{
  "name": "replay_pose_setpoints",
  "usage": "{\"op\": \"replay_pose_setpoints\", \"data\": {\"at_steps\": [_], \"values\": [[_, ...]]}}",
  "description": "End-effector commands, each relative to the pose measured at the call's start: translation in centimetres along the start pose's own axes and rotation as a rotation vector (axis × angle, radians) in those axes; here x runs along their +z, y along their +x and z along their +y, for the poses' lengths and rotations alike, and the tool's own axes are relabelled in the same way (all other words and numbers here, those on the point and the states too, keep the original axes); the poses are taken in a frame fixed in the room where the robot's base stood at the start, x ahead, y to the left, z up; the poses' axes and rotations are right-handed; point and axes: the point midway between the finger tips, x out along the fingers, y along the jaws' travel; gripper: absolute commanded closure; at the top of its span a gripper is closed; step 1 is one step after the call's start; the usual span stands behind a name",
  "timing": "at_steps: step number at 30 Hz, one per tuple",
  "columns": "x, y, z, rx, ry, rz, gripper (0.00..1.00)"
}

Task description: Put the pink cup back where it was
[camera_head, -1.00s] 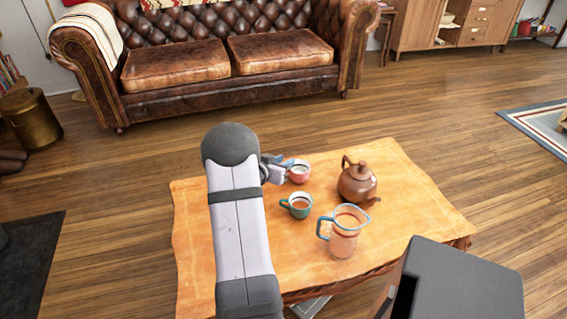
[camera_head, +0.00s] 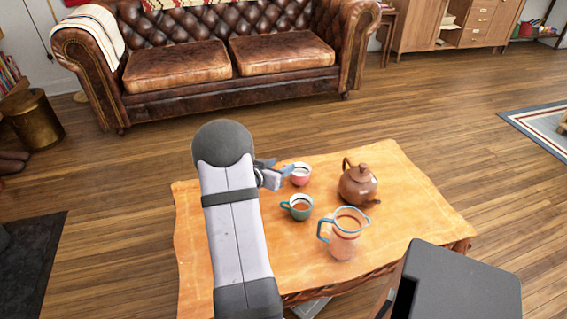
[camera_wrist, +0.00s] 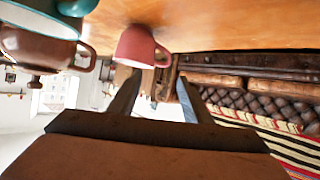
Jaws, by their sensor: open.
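The pink cup (camera_head: 301,178) stands upright on the wooden table (camera_head: 395,235), towards its back edge. My gripper (camera_head: 275,174) is open and just left of the cup in the head view. In the wrist view the pink cup (camera_wrist: 135,47) appears upside down, its handle just beyond my open fingers (camera_wrist: 157,82). Nothing is held between the fingers. The fingertips look close to the handle; I cannot tell whether they touch it.
A teal cup (camera_head: 297,210) with brown contents stands in front of the pink cup. A brown teapot (camera_head: 357,188) stands to the right, and a glass pitcher (camera_head: 345,242) with a blue rim stands nearer. The table's right side is clear. A leather sofa (camera_head: 180,68) is behind.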

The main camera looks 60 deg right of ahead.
Motion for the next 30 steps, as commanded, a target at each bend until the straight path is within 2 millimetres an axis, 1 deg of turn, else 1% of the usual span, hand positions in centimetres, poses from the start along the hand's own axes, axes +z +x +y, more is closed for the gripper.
{"op": "replay_pose_setpoints", "data": {"at_steps": [1,6,12,15,18,26,29,30], "values": [[-0.3,-1.1,-0.2,-0.004,-0.002,0.000,0.55],[-0.3,-4.3,-0.2,-0.004,-0.001,0.001,0.55],[-0.2,-7.1,-0.1,-0.003,-0.002,0.001,0.55],[-0.1,-8.0,-0.1,-0.002,0.000,0.001,0.55],[-0.1,-8.4,0.0,-0.001,-0.001,0.000,0.55],[0.0,-8.7,-0.1,-0.004,0.000,0.000,0.55],[0.1,-9.2,-1.1,-0.037,-0.004,-0.011,0.55],[0.3,-9.6,-1.9,-0.066,-0.008,-0.022,0.55]]}}
